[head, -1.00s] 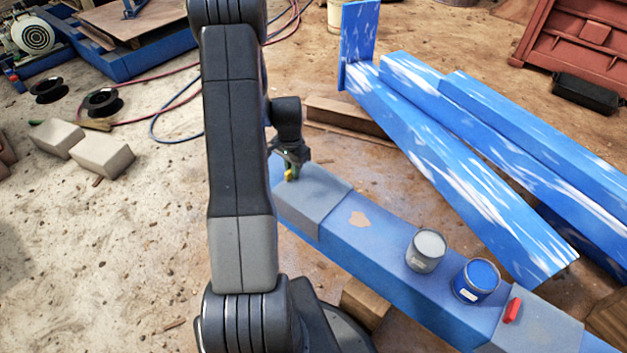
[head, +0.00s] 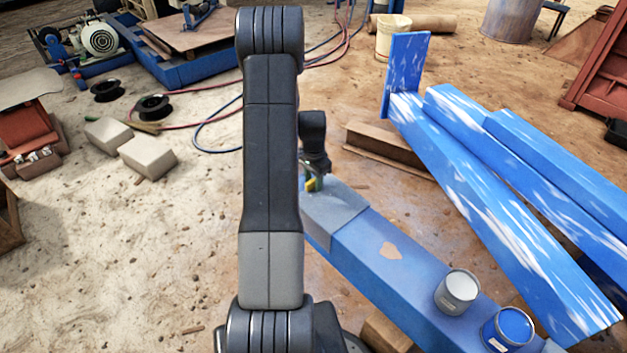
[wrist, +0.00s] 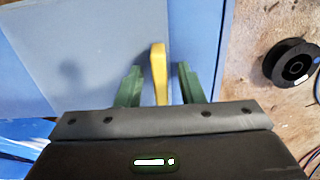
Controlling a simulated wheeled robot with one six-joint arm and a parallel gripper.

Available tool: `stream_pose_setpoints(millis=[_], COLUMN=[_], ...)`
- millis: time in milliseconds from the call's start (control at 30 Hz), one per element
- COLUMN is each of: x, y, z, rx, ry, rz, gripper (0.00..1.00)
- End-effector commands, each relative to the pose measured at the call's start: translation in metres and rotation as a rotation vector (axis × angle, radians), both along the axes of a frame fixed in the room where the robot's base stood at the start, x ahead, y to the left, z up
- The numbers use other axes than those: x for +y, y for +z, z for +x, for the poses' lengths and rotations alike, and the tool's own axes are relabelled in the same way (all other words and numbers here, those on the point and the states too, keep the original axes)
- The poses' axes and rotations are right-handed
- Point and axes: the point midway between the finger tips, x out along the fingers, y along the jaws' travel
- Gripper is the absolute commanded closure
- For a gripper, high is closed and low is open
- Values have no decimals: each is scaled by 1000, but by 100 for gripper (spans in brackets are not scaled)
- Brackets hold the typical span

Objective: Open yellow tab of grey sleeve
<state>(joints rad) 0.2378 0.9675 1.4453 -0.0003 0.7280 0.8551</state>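The fingers are apart, with a gap showing on each side of the tab. In the head view, my gripper (head: 314,180) is over the left end of the sleeve, and the tab shows only as a small yellow spot beside it. My arm hides part of the sleeve's left end.
A grey can (head: 457,292) and a blue can (head: 507,330) stand on the same beam. More blue beams (head: 500,215) lie to the right, and a brown steel beam (head: 385,148) lies behind. A black spool (wrist: 291,66) is on the ground at the right of the wrist view.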

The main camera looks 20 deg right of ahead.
Motion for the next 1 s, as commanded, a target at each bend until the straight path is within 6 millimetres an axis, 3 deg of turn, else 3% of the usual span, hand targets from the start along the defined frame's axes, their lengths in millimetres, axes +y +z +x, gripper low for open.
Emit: stream_pose_setpoints(millis=[233,367,800,1000], x=[0,0,0,0], y=[1,13,107,132], z=[0,0,0,0], rx=[0,-2,-3,-1], ry=[0,0,0,0], rz=[0,0,-1,0], gripper=[65,65,65,65])
